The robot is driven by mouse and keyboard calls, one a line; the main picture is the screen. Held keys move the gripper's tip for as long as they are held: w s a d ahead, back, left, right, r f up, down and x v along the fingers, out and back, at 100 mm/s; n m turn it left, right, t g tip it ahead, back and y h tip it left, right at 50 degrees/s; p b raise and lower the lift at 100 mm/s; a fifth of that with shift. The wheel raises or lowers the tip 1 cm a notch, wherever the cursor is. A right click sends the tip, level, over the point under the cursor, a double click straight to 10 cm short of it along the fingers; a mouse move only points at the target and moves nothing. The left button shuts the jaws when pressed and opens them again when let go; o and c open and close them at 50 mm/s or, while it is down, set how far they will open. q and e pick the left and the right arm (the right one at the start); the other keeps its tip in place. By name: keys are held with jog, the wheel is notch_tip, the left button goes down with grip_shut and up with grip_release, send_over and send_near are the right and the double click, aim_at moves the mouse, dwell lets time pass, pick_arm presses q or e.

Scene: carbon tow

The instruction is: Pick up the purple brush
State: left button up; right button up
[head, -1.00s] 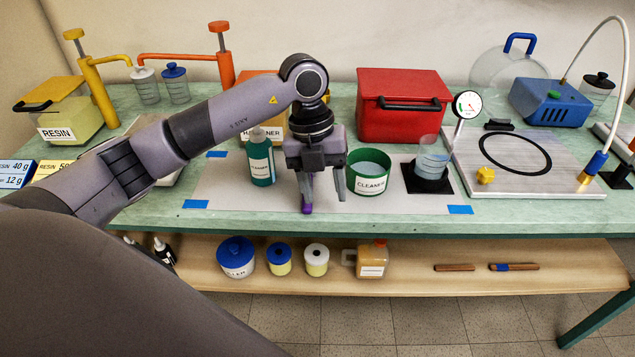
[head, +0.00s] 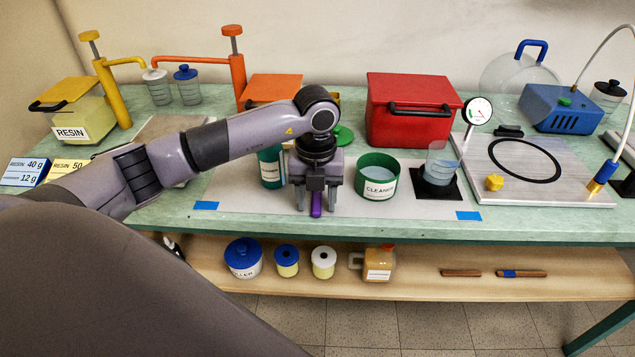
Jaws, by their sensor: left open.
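The purple brush (head: 317,206) lies on the grey mat near its front edge, its purple end pointing toward me. The rest of it is hidden under my left gripper. My left gripper (head: 316,207) points down over the brush and is open, with one finger on each side of the purple part. I cannot tell whether the fingertips touch the mat. My right gripper is out of view.
A green bottle (head: 270,168) stands close to the left of the gripper, and a green cleaner tub (head: 378,177) close to its right. A beaker (head: 440,165) stands farther right. The mat (head: 420,207) is clear at its front right.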

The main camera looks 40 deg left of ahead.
pick_arm(q)
grip_shut()
jog(key=shift+r, duration=0.15)
